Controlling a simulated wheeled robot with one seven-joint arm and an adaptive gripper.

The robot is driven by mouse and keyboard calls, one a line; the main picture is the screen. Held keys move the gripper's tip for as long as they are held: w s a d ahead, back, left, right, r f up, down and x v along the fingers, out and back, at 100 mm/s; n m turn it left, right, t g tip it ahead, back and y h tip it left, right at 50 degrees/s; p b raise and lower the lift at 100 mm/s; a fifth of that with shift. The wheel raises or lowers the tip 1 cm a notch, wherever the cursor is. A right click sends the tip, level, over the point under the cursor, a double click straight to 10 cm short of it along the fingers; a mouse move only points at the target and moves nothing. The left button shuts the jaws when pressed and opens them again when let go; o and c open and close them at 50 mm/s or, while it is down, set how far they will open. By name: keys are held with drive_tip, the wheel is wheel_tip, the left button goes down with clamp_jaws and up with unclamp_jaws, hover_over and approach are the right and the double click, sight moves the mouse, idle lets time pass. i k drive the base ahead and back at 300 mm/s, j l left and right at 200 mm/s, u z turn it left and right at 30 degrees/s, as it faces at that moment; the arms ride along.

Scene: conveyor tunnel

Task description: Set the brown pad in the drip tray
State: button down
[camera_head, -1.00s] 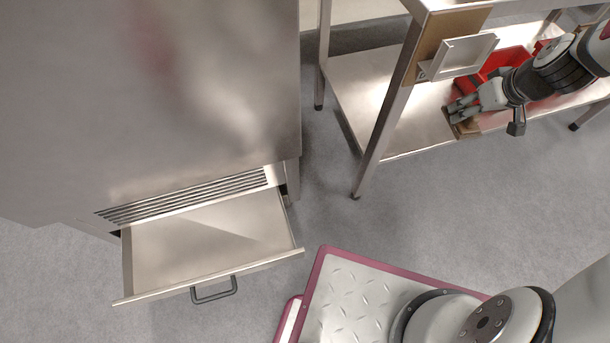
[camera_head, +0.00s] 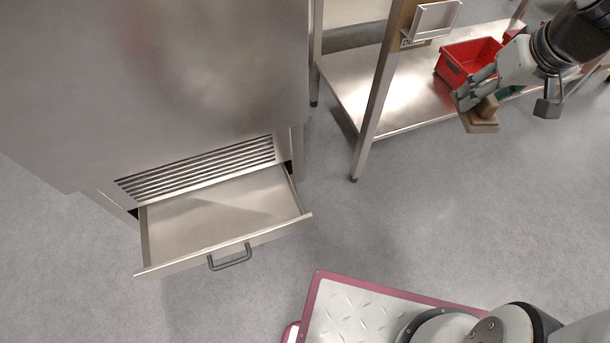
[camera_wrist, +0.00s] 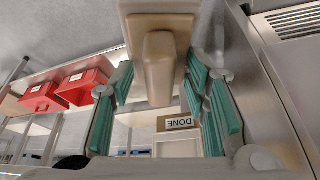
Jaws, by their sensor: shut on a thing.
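The brown pad (camera_head: 481,116) has a flat base and a raised grip. My gripper (camera_head: 474,94) is shut on that grip and holds the pad in the air, just in front of the steel table's lower shelf. In the wrist view the brown pad (camera_wrist: 158,55) sits between the green-lined fingers (camera_wrist: 160,100). The drip tray (camera_head: 222,215) is a shallow steel drawer at the lower left, pulled out from under a steel cabinet. It is empty and has a dark handle (camera_head: 230,257) on its front. The gripper is well to the right of the tray.
A red bin (camera_head: 466,60) stands on the table's lower shelf (camera_head: 400,98), behind the gripper. A table leg (camera_head: 372,115) stands between the gripper and the cabinet (camera_head: 160,80). Open grey floor (camera_head: 370,220) lies between the shelf and the tray.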

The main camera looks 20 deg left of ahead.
sight(222, 219)
drive_tip(key=k+u, duration=0.2)
drive_tip(key=u, duration=0.3)
drive_tip(key=k+u, duration=0.15)
drive_tip(key=u, duration=0.3)
drive_tip(key=i+j+u, duration=0.1)
drive_tip(key=u, duration=0.3)
drive_tip(key=i+u, duration=0.1)
drive_tip(key=u, duration=0.3)
drive_tip(key=i, duration=0.3)
